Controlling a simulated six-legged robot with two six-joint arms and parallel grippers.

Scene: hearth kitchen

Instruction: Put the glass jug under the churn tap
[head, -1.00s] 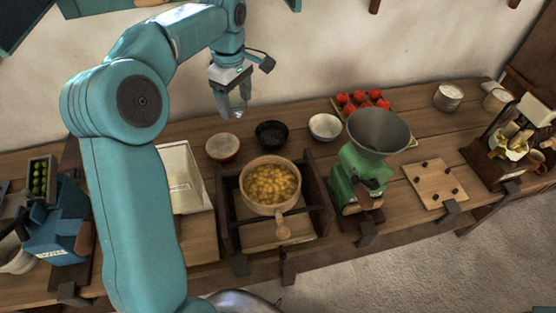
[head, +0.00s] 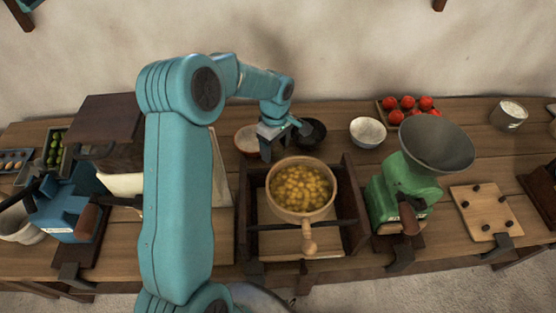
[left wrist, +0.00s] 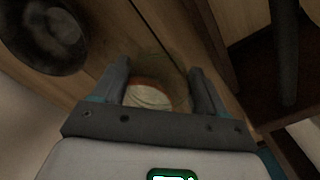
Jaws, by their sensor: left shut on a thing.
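My left gripper (head: 268,143) is low over the counter, just behind the pot and beside the brown-rimmed bowl. Its fingers (left wrist: 160,88) are shut on a faint, clear thing that I take for the glass jug (left wrist: 165,62). The jug is transparent and hard to make out; a pale bowl with an orange-brown rim shows through or behind it. In the head view the jug is barely visible at the fingers. I cannot pick out the churn tap; a dark wooden box (head: 106,118) stands at the left, partly behind my arm. My right gripper is not in view.
A pot of yellow chunks (head: 302,188) sits on a wooden stand, close to my gripper. A brown bowl (head: 246,138), a black bowl (head: 312,130) and a white bowl (head: 368,131) stand behind. A green grinder (head: 408,190) is at the right, a blue device (head: 66,208) at the left.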

